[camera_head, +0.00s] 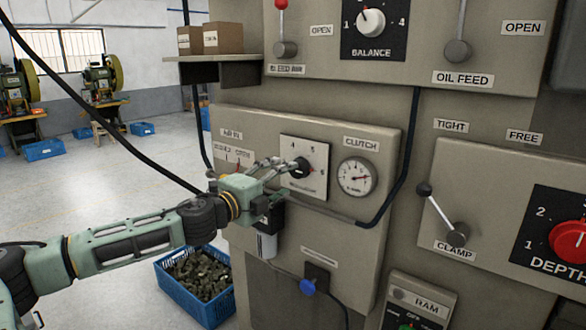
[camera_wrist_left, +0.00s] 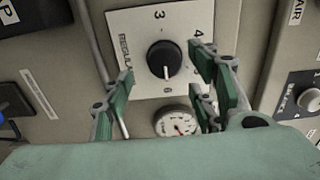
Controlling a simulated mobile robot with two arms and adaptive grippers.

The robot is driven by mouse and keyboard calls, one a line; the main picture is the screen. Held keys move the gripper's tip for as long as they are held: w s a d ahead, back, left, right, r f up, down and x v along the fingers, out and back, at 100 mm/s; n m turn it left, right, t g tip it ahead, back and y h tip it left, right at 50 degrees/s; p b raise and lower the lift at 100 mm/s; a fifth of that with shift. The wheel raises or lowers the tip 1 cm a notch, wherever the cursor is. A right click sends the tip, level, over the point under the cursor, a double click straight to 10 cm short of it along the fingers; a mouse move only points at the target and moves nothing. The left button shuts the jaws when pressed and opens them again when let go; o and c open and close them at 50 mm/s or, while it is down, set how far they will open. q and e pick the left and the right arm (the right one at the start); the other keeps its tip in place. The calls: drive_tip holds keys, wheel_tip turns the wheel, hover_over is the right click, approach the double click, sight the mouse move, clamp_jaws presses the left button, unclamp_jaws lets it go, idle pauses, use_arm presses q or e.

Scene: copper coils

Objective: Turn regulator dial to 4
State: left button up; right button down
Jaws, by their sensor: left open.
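The regulator dial (camera_head: 301,168) is a black round knob on a pale square plate (camera_head: 318,186) with figures around it. In the left wrist view the dial (camera_wrist_left: 164,59) shows face-on, with the plate turned sideways. Its white mark points down in that picture, toward a small figure that looks like a 6; the 4 is at upper right. My left gripper (camera_head: 284,165) is in front of the plate at the dial. My right gripper is out of view.
A clutch gauge (camera_head: 357,177) sits right of the dial. A black hose (camera_head: 398,150) runs beside the panel. A clamp lever (camera_head: 441,216) and red depth knob (camera_head: 570,240) are farther right. A blue crate (camera_head: 190,298) of metal pieces stands on the floor below my left arm.

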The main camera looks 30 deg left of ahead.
sight(296, 174)
use_arm(q)
drive_tip(key=w, duration=0.1)
drive_tip(key=w+p, duration=0.1)
drive_tip(key=w, duration=0.1)
drive_tip(key=w+p, duration=0.1)
drive_tip(key=shift+w+d+r, duration=0.2)
drive_tip(key=shift+w+d, duration=0.1)
drive_tip(key=shift+w, duration=0.1)
drive_tip(key=shift+w+f, duration=0.15)
drive_tip(key=shift+w, duration=0.15)
drive_tip(key=shift+c, duration=0.7)
drive_tip(key=c, duration=0.6)
drive_tip(key=shift+f, duration=0.1)
drive_tip(key=c, duration=0.3)
drive_tip(key=shift+c, duration=0.2)
